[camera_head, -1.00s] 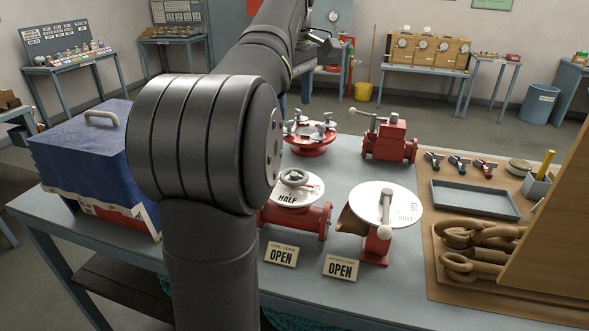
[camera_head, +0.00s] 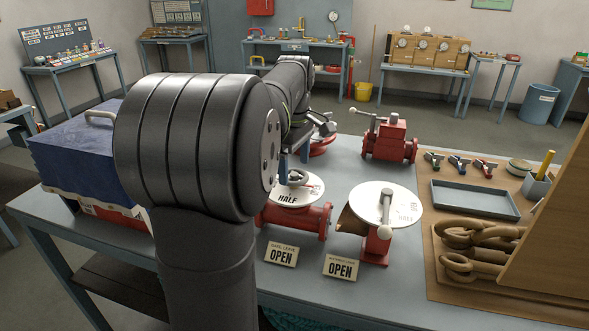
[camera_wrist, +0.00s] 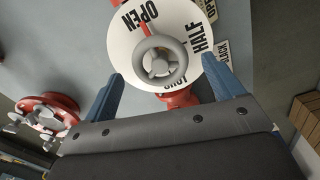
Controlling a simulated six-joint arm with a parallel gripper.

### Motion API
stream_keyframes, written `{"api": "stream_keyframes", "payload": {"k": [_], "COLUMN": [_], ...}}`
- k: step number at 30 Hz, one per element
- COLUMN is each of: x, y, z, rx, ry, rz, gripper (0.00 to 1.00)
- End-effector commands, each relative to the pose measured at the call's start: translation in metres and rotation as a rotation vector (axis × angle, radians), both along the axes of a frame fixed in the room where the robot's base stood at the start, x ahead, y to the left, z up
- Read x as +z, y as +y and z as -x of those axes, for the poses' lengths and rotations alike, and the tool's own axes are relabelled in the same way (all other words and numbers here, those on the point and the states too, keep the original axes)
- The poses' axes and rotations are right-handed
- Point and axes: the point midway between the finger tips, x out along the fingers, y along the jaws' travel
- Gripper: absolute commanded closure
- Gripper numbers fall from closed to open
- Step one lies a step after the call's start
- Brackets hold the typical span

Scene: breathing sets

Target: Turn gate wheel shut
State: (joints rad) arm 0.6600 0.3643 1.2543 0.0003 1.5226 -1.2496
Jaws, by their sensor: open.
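The gate wheel (camera_wrist: 161,60) is a small grey handwheel on a white round dial (camera_wrist: 125,45) marked OPEN and HALF, with a third word partly hidden. In the head view the wheel (camera_head: 297,178) tops a red valve body (camera_head: 312,217), partly behind my arm. My gripper (camera_wrist: 163,68) is open above the dial. Its blue fingers stand apart, one on each side of the wheel in the wrist view, and hold nothing. I cannot tell how high above the wheel they are. In the head view my gripper is mostly hidden by my arm.
A lever valve with a white dial (camera_head: 401,211) stands close right of the gate valve. Behind are a red flanged valve (camera_head: 389,140) and a red piece with knobs (camera_wrist: 47,113). Two OPEN cards (camera_head: 281,254) (camera_head: 340,268) lie in front. A blue-covered box (camera_head: 78,160) stands left.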

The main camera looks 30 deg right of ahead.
Motion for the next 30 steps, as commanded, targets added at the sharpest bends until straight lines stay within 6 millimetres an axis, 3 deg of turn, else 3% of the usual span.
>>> {"api": "stream_keyframes", "payload": {"k": [6,14,15,22,30], "x": [-0.017,-0.018,-0.018,-0.018,-0.018], "y": [0.0,0.0,0.0,0.0,0.0], "z": [0.0,0.0,0.0,0.0,0.0], "rx": [0.0,0.0,0.0,0.0,-0.023], "ry": [0.001,0.0,0.0,0.0,-0.001], "rz": [-0.001,0.0,0.0,0.0,0.001], "gripper": [0.14,0.14,0.16,0.59,0.59]}}
